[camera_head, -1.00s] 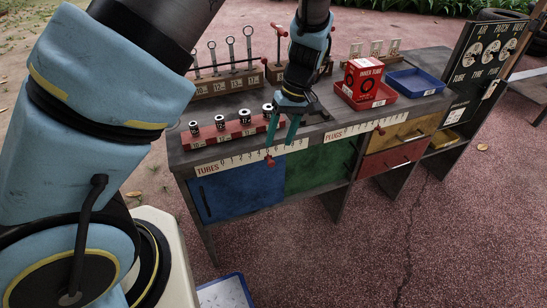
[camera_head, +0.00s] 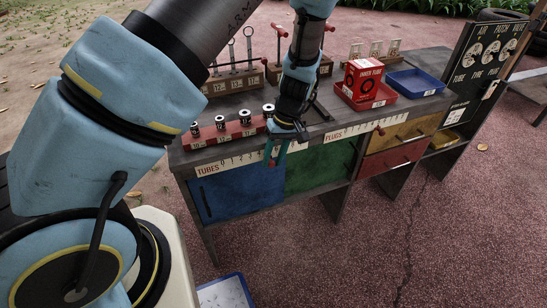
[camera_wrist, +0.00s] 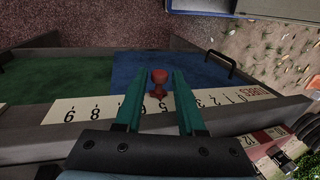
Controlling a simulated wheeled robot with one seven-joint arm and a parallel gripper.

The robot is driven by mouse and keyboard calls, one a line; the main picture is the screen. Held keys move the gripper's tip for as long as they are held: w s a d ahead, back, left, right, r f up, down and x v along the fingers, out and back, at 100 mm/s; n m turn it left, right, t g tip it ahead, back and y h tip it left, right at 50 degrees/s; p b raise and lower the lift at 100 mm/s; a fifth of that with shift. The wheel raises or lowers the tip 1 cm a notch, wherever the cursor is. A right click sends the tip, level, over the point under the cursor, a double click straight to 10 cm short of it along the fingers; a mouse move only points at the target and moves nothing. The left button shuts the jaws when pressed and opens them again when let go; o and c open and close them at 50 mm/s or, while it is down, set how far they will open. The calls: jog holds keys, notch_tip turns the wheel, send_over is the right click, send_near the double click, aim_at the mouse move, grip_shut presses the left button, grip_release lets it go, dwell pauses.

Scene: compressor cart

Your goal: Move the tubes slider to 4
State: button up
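The tubes slider's red knob (camera_wrist: 159,78) stands out from the pale TUBES scale (camera_wrist: 155,104) on the bench's front edge. My gripper (camera_wrist: 158,82) is open, with one teal finger on each side of the knob and small gaps between. In the head view my gripper (camera_head: 276,158) points down at the front edge, overlapping the knob. The fingers hide the scale's middle numbers, so I cannot read the slider's exact number.
A red socket rack (camera_head: 222,135) stands behind the TUBES scale. To the right are the PLUGS scale (camera_head: 360,130) with its own red knob (camera_head: 380,131), a red tray (camera_head: 364,102) holding a red box (camera_head: 363,78), and a blue tray (camera_head: 416,84).

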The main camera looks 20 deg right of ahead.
grip_shut()
dwell(1.0)
jog(key=shift+a, duration=0.1)
